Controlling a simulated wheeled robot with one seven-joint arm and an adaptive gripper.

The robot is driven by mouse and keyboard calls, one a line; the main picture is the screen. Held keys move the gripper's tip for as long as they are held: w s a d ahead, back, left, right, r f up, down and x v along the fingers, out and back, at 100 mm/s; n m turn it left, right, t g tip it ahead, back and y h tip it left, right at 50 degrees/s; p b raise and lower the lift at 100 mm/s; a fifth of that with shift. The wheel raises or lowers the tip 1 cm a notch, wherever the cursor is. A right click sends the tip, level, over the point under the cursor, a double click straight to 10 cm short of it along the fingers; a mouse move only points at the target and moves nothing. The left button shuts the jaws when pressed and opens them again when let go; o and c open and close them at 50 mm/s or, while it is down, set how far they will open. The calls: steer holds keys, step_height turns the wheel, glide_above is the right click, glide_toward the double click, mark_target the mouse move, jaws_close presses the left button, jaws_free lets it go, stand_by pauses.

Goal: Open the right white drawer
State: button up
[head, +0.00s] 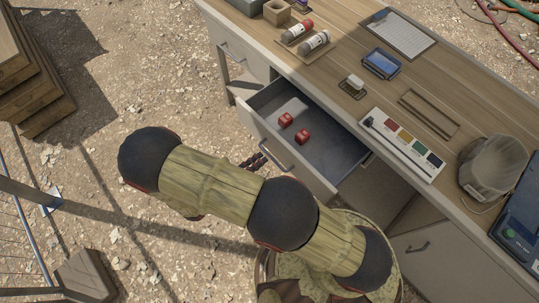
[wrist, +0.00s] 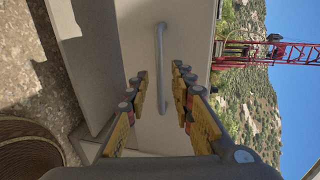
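The right white drawer (head: 318,183) is pulled out from under the worktop in the head view. Two small red blocks (head: 294,128) lie inside on its grey floor. Its front panel fills the middle of the wrist view (wrist: 140,40), with a grey bar handle (wrist: 161,65) running upright in that picture. My gripper (wrist: 162,92) is open, its yellow and dark fingers apart on either side of the handle. No contact shows. In the head view my gripper (head: 254,162) is small and dark, just outside the drawer front, partly hidden by my arm.
A second drawer (head: 240,55) at the left is shut. The worktop (head: 350,30) holds bottles, a colour chart (head: 402,144), a blue-screened device (head: 382,63) and a clear bucket (head: 492,166). Stacked wood (head: 30,85) stands at the left. The gravel between is mostly clear.

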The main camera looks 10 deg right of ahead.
mark_target(269, 155)
steer(key=b+x, duration=0.1)
steer(key=x, duration=0.4)
steer(key=shift+w+d+f, duration=0.1)
steer(key=shift+w+d, duration=0.15)
steer(key=shift+d, duration=0.05)
steer(key=shift+c, duration=1.4)
jaws_close()
steer(key=shift+s, duration=0.1)
